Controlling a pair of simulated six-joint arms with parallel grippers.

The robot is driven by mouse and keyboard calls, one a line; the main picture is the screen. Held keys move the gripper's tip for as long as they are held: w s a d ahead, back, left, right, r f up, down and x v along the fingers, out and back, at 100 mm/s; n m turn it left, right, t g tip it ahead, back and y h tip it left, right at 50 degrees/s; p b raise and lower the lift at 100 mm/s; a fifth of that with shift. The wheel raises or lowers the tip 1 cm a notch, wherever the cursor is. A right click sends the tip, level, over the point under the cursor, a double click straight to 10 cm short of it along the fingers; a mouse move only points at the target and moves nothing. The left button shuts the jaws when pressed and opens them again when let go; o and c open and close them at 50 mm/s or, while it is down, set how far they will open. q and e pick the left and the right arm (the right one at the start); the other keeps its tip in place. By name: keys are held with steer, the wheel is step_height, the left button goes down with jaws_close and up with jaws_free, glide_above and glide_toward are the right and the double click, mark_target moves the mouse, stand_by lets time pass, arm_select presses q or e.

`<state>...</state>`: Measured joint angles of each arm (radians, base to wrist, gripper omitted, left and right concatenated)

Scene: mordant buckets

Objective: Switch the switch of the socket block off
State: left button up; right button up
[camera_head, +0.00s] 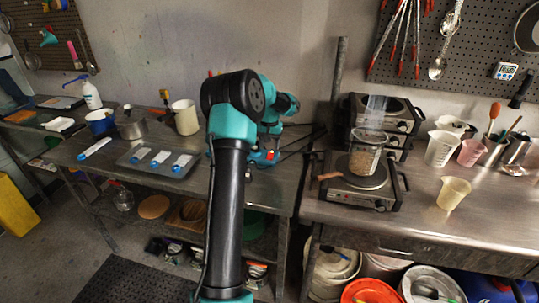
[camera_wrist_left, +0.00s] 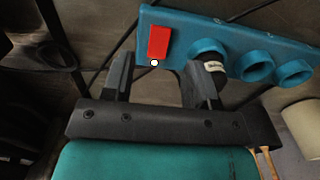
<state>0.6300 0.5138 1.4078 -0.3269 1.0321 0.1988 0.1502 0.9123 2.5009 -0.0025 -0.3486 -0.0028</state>
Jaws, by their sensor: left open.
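The socket block (camera_wrist_left: 225,45) is teal, with a red switch (camera_wrist_left: 159,42) at its left end and several round sockets to the right. A small white round spot lies at the switch's lower edge. In the head view the block (camera_head: 262,157) shows partly behind my left arm, on the left metal table. My left gripper (camera_wrist_left: 155,68) is open, its two dark fingers pointing at the block. The switch appears between the fingertips. I cannot tell whether a finger touches the block. My right gripper is in neither view.
A grey tray (camera_head: 137,154) with white-and-blue items lies left of the block. Behind it stand a metal pot (camera_head: 131,125) and a cream cup (camera_head: 186,117). Hot plates (camera_head: 362,197) and a glass jar (camera_head: 366,155) stand on the right table. Black cables spread beside the block.

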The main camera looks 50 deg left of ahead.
mark_target(270, 157)
arm_select(q)
steer(key=shift+f, duration=2.75)
steer(key=shift+c, duration=0.3)
steer(key=c, duration=0.9)
steer(key=shift+o, duration=0.2)
steer(key=shift+w+a+g+h, duration=0.1)
steer(key=shift+g+h, duration=0.2)
steer(key=shift+w+a+r+g+h, duration=0.15)
steer(key=shift+g+h, duration=0.45)
steer(key=shift+g, duration=0.2)
steer(key=o, duration=0.9)
